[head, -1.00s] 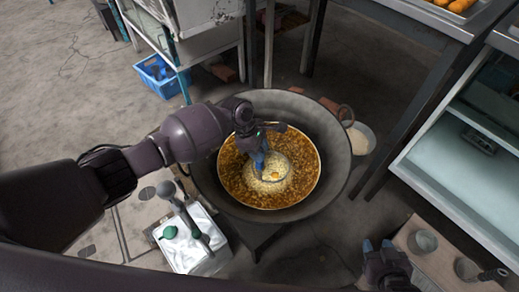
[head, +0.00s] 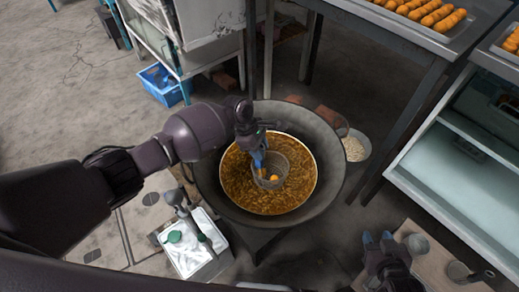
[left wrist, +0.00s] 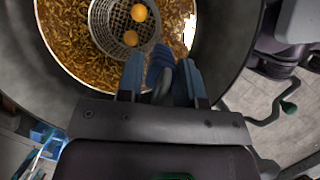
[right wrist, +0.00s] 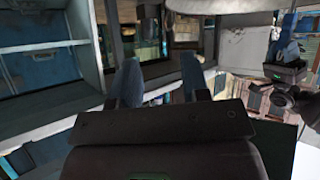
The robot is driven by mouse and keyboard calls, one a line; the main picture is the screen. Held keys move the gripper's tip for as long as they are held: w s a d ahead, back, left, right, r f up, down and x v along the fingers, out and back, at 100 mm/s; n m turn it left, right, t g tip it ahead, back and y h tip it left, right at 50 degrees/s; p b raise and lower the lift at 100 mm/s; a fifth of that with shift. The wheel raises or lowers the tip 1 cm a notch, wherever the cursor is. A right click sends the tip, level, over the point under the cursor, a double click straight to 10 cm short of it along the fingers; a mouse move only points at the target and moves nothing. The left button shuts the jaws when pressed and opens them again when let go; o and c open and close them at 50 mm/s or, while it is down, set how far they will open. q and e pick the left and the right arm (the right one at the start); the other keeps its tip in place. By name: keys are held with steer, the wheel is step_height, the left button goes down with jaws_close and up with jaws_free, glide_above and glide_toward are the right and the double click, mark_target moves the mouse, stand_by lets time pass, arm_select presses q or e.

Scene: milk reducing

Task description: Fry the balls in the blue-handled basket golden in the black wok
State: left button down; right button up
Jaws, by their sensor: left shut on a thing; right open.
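The black wok (head: 330,175) holds brown, bubbling oil (head: 238,185). The mesh basket (head: 292,168) is inside the wok's rim, over the oil; its wall shows, but I cannot tell whether its bottom touches the oil. Orange-golden balls (head: 273,178) lie in it; two show in the left wrist view (left wrist: 138,13). My left gripper (head: 257,158) is shut on the basket's blue handle (left wrist: 160,66), at the basket's left side. My right gripper (head: 378,243) is open and empty, to the lower right of the wok; its spread fingers show in the right wrist view (right wrist: 160,80).
A tray of golden fried pieces (head: 428,18) stands on the table at the upper right. A white shelf unit (head: 450,180) is at the right. A white container (head: 190,250) stands left of the wok's front. A pale bowl (head: 356,147) sits behind the wok's right side.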

mark_target(263, 143)
arm_select(q)
steer(key=shift+d+r+p, duration=0.1)
steer(key=shift+r+p, duration=1.45)
steer(key=shift+r, duration=0.2)
steer(key=shift+r+p, duration=0.35)
steer(key=shift+p, duration=0.05)
steer(key=shift+r+p, duration=0.55)
steer(key=shift+p, duration=0.2)
steer(key=shift+r, duration=0.3)
steer(key=shift+r+p, duration=0.3)
steer(key=shift+r, duration=3.35)
